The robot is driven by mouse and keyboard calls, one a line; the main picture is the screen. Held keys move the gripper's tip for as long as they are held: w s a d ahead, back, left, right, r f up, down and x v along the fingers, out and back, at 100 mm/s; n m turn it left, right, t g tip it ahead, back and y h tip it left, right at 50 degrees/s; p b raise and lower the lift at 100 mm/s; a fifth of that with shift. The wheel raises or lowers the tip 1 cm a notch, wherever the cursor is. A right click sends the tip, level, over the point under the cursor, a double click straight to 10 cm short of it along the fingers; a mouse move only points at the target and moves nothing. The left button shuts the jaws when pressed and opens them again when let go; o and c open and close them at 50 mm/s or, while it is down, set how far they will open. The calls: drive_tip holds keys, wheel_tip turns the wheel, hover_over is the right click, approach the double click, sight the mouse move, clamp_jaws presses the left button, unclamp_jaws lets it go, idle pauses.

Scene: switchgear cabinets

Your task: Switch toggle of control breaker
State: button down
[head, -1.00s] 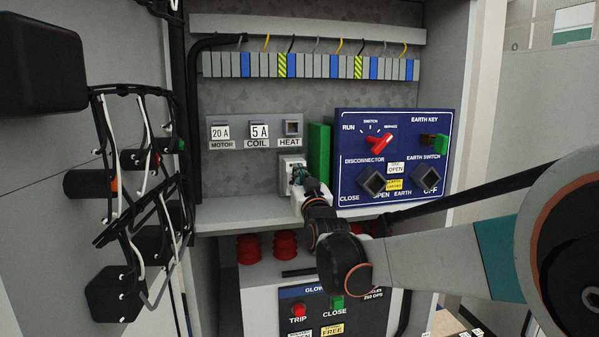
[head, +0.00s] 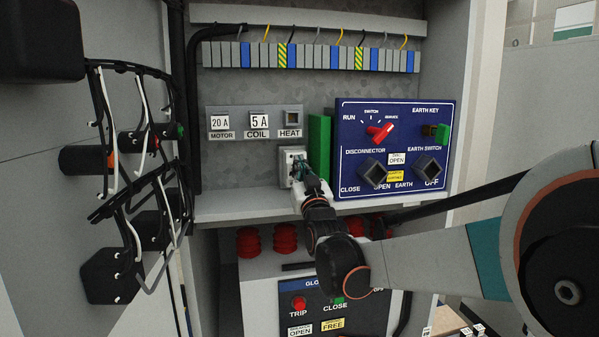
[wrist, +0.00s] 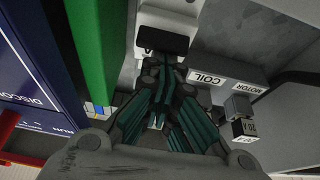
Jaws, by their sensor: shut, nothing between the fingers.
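The small white breaker (head: 285,163) sits on the cabinet back wall below the HEAT label, left of the green block. It also shows in the wrist view as a white body (wrist: 178,14) with a black part (wrist: 163,40) on its near face. My gripper (head: 299,169) is in front of the breaker, with its teal and black fingers close to its face. In the wrist view my gripper (wrist: 160,66) is shut and empty, its tips at or just below the black part. I cannot tell whether they touch. The toggle's position is hidden by my fingers.
A green block (head: 319,146) and the blue disconnector panel (head: 395,190) with a red knob (head: 380,132) stand right of my gripper. A shelf edge (head: 240,205) runs below. Cables and black connectors (head: 130,200) hang at the left.

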drive_tip(key=shift+s+f+t+b, duration=0.1)
drive_tip(key=shift+f+t+b, duration=0.2)
drive_tip(key=shift+b, duration=0.3)
drive_tip(key=t+b, duration=0.1)
drive_tip(key=f+b, duration=0.1)
drive_tip(key=b, duration=0.1)
drive_tip(key=shift+s+d+t+y, duration=0.1)
drive_tip(key=shift+s+t+y, duration=0.1)
drive_tip(key=shift+t+y, duration=0.15)
drive_tip(key=shift+s+f+t+b, duration=0.15)
drive_tip(key=shift+t+b, duration=0.1)
drive_tip(key=shift+b, duration=0.35)
drive_tip(key=shift+f+b, duration=0.7)
drive_tip(key=shift+b, duration=0.35)
drive_tip(key=shift+s+d+f+b, duration=0.1)
drive_tip(key=shift+s+f+b, duration=0.05)
drive_tip(key=shift+f+b, duration=0.15)
drive_tip(key=shift+f, duration=0.15)
